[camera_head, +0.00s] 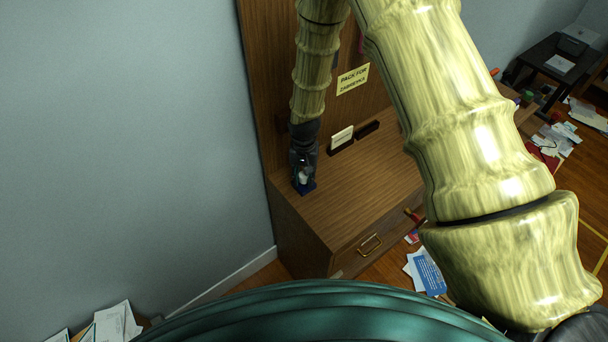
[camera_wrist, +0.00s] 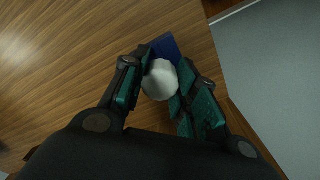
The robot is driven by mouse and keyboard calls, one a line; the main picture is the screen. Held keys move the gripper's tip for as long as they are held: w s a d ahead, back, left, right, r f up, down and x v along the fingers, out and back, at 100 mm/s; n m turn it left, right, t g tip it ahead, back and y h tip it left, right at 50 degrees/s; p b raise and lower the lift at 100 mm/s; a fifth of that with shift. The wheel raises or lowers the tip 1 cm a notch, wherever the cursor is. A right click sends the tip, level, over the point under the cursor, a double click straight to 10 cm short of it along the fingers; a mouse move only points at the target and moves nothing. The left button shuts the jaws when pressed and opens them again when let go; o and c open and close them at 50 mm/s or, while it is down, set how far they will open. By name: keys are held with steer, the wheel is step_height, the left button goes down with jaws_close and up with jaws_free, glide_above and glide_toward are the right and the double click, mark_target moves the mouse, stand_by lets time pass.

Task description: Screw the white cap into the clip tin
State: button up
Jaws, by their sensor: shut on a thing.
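The white cap (camera_wrist: 160,80) sits between the fingers of my gripper (camera_wrist: 163,88) in the wrist view, and the gripper is shut on it. It also shows small and pale in the head view (camera_head: 303,177), low between the fingers of my gripper (camera_head: 304,170). A dark blue thing, likely the clip tin (camera_wrist: 164,46), is under and just beyond the cap; it shows in the head view as a blue patch (camera_head: 305,188) on the cabinet top. The cap hides much of it. I cannot tell whether cap and tin touch.
The wooden cabinet top (camera_head: 365,185) is clear to the right of my gripper. A tall back panel carries a yellow sign (camera_head: 352,79); a small card in a holder (camera_head: 341,138) stands below it. The grey wall (camera_head: 130,130) is close on the left. Papers (camera_head: 426,271) lie on the floor.

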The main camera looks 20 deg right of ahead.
steer(key=shift+f, duration=0.45)
steer(key=o, duration=1)
steer(key=shift+r, duration=0.1)
step_height(320, 180, up, 12)
